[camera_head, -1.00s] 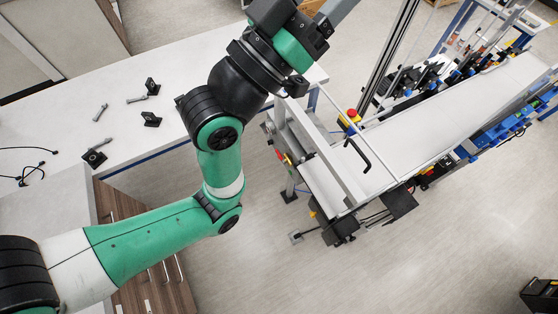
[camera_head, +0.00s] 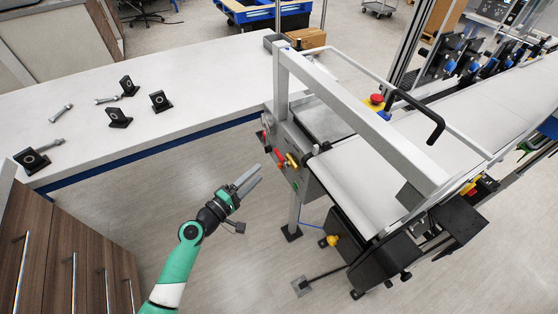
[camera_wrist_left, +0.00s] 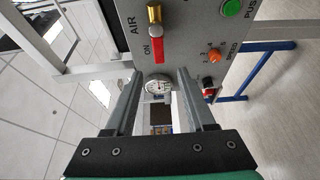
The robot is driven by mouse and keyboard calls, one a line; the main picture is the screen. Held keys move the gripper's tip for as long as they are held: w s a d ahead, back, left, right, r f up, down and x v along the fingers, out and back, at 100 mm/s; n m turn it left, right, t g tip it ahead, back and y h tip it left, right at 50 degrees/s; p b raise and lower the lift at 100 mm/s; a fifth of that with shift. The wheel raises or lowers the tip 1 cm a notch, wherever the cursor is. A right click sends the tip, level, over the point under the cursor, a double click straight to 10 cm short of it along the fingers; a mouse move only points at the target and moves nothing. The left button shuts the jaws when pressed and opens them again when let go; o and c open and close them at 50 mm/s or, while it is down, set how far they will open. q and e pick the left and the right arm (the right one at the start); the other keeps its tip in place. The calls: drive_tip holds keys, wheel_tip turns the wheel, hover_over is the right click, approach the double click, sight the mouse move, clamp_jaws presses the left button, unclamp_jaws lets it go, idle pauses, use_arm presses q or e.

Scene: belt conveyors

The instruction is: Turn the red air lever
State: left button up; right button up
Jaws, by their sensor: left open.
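The red air lever (camera_head: 279,155) sits with its brass valve (camera_head: 291,161) on the grey side panel of the conveyor's near end. In the left wrist view the red lever (camera_wrist_left: 153,52) hangs below the brass valve, beside the words AIR and ON. My left gripper (camera_head: 254,176) is open and empty, to the left of and below the lever in the head view. In the left wrist view its two fingers (camera_wrist_left: 157,74) are spread, with the lever just beyond their tips and apart from them. My right gripper is not in view.
The panel also has a green button (camera_wrist_left: 231,7), an orange speed knob (camera_wrist_left: 214,55) and a pressure gauge (camera_wrist_left: 158,86). A red emergency stop (camera_head: 376,99) is on the conveyor frame. A white table (camera_head: 200,75) with several black brackets stands at left. Floor below the gripper is open.

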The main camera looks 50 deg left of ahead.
sight(277, 155)
use_arm(q)
drive_tip(key=w, duration=0.3)
drive_tip(key=w+a+b, duration=0.1)
drive_tip(key=w, duration=0.3)
drive_tip(key=w+a+b, duration=0.1)
drive_tip(key=w, duration=0.3)
drive_tip(key=shift+w+r, duration=0.1)
drive_tip(key=shift+w, duration=0.15)
clamp_jaws()
idle(0.8)
